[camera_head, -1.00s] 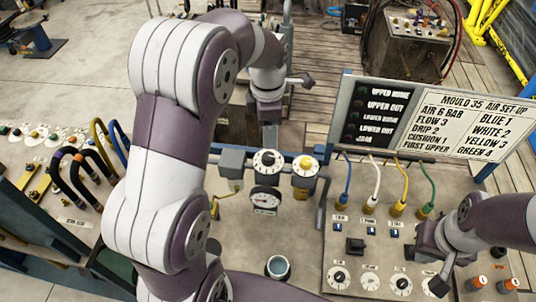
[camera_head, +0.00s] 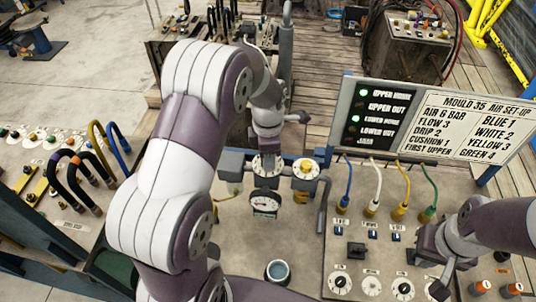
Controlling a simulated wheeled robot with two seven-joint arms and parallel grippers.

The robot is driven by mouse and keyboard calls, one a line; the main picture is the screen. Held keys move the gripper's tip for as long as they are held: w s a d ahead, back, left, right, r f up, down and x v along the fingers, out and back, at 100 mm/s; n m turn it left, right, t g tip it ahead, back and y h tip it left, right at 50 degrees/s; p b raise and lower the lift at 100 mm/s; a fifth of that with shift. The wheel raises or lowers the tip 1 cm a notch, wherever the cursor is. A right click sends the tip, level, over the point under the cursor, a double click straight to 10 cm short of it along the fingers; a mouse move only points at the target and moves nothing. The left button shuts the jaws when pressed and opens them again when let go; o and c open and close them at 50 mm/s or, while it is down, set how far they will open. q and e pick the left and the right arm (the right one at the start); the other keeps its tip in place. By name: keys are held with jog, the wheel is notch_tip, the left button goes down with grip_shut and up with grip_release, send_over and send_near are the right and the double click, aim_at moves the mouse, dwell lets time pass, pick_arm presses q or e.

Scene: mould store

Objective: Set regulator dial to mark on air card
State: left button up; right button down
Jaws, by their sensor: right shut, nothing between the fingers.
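The regulator dial (camera_head: 257,163) is a white-faced round knob on the rail at the centre. My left gripper (camera_head: 268,168) points down onto it, its fingers over the dial and hiding part of the face. Whether the fingers are shut on it cannot be told. A round pressure gauge (camera_head: 264,203) sits just below; its reading is too small to tell. The air card (camera_head: 468,125) on the board at right reads "AIR 6 BAR", with flow, drip and cushion lines. My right gripper (camera_head: 440,289) is shut and empty over the right end of the lower knob row.
A yellow-topped knob (camera_head: 306,168) stands close right of the dial. Blue, white, yellow and green hoses plug into the right panel (camera_head: 345,262). A small cup (camera_head: 278,271) stands on the bench. Green lights show at upper and lower home on the lamp panel (camera_head: 377,117).

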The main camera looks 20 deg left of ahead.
pick_arm(q)
jog(key=shift+r+m, duration=0.1)
jog(key=shift+m, duration=0.3)
jog(key=m, duration=0.2)
jog(key=shift+m, duration=0.4)
jog(key=m, duration=0.4)
jog(key=shift+w+m, duration=0.1)
jog(key=shift+m, duration=0.2)
jog(key=m, duration=0.3)
jog(key=shift+m+p, duration=0.3)
jog(key=shift+p, duration=0.05)
jog(key=m, duration=0.4)
jog(key=shift+r+m, duration=0.1)
jog(key=shift+m, duration=0.2)
jog(key=m, duration=0.3)
jog(key=shift+m, duration=0.3)
jog(key=m, duration=0.3)
jog(key=shift+m, duration=0.3)
jog(key=m, duration=0.6)
jog(key=shift+p, duration=0.3)
jog(key=shift+m, duration=0.3)
